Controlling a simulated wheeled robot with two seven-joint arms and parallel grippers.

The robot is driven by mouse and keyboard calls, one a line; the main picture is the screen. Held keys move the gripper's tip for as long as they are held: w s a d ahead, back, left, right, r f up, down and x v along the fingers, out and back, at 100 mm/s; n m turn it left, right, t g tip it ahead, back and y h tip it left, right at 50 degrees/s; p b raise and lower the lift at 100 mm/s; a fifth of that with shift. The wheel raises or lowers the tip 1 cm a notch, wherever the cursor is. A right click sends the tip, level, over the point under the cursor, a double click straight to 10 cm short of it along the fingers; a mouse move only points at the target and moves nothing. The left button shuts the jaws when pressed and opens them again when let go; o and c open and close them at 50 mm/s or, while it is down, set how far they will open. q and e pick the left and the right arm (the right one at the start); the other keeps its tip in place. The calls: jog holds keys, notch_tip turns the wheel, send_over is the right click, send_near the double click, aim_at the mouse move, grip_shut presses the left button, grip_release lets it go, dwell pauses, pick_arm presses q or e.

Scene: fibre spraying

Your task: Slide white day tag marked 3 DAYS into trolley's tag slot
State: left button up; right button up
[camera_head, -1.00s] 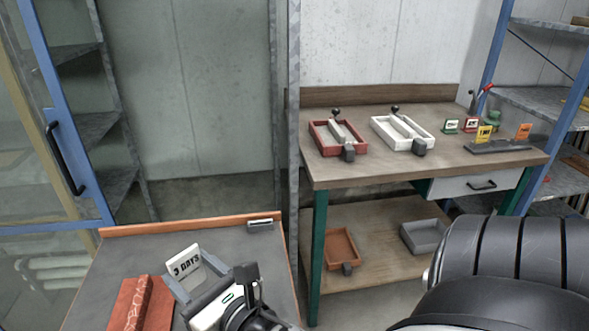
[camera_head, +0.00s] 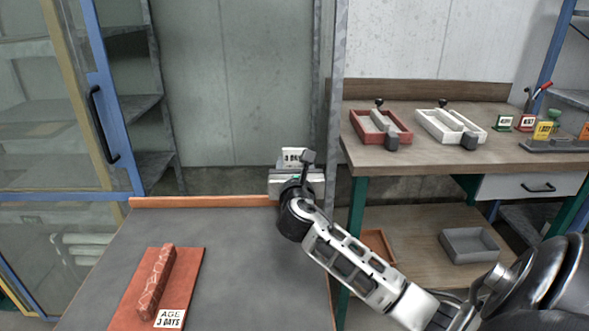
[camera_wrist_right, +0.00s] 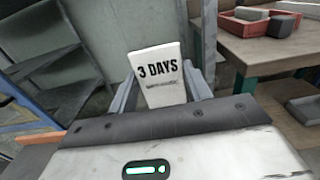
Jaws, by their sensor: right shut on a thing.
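The white day tag (camera_head: 292,154) marked 3 DAYS is held upright in my right gripper (camera_head: 296,170), above the far right corner of the trolley (camera_head: 225,250). In the right wrist view the tag (camera_wrist_right: 159,72) stands between the two grey fingers of the right gripper (camera_wrist_right: 162,88), its print facing the camera. The trolley has a dark grey top and an orange far rim (camera_head: 190,202). The tag slot cannot be seen now; my gripper and wrist cover that corner. Whether the tag touches anything below is hidden. My left gripper is out of view.
A red board (camera_head: 187,278) with a reddish block (camera_head: 157,285) and an AGE 3 DAYS card (camera_head: 170,318) lies on the trolley. A workbench (camera_head: 440,150) with red (camera_head: 367,128) and white (camera_head: 450,128) trays stands right. A grey post rises behind the gripper.

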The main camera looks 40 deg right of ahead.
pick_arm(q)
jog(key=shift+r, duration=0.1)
pick_arm(e)
jog(key=shift+a+r+p, duration=0.1)
jog(key=shift+r+p, duration=0.05)
jog(key=shift+p, duration=0.35)
jog(key=shift+s+f+b, duration=0.1)
jog(key=shift+f+b, duration=0.4)
jog(key=shift+f, duration=0.25)
jog(key=shift+f+b, duration=1.4)
jog(key=shift+f, duration=0.9)
pick_arm(q)
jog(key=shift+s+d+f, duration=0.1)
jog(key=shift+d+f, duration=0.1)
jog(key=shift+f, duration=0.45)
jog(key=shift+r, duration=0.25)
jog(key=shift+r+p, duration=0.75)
jog(key=shift+p, duration=0.25)
